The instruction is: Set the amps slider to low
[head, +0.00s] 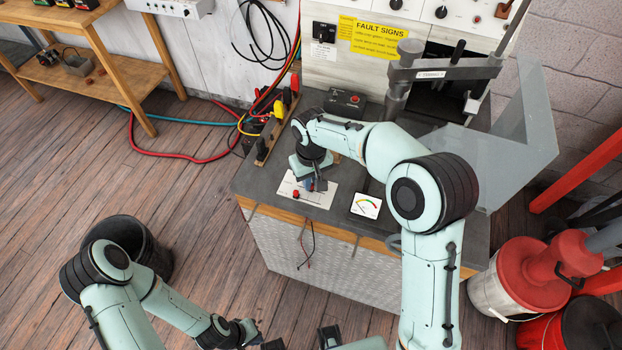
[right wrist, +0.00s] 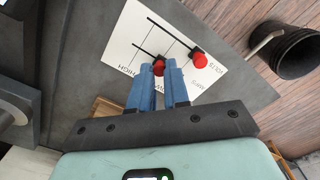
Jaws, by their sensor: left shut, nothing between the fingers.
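A white slider panel (head: 324,200) lies on the grey bench top. In the right wrist view, the panel (right wrist: 125,50) shows dark slots, two red knobs and partly readable labels. One red knob (right wrist: 158,68) is at the tip of my right gripper's left finger. The other red knob (right wrist: 199,60) stands apart, right of the fingers. Which knob is the amps one is not clear. My right gripper (right wrist: 165,68), with blue fingers, points down at the panel; the gap between them is narrow and its grip unclear. My left gripper (head: 250,333) is shut and empty, low over the floor.
A meter with a coloured scale (head: 366,205) lies right of the panel. A clear shield (head: 525,130) stands at the bench's right. A black bin (head: 150,240) is on the floor at left. Red and yellow clips (head: 285,100) and cables are behind the panel.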

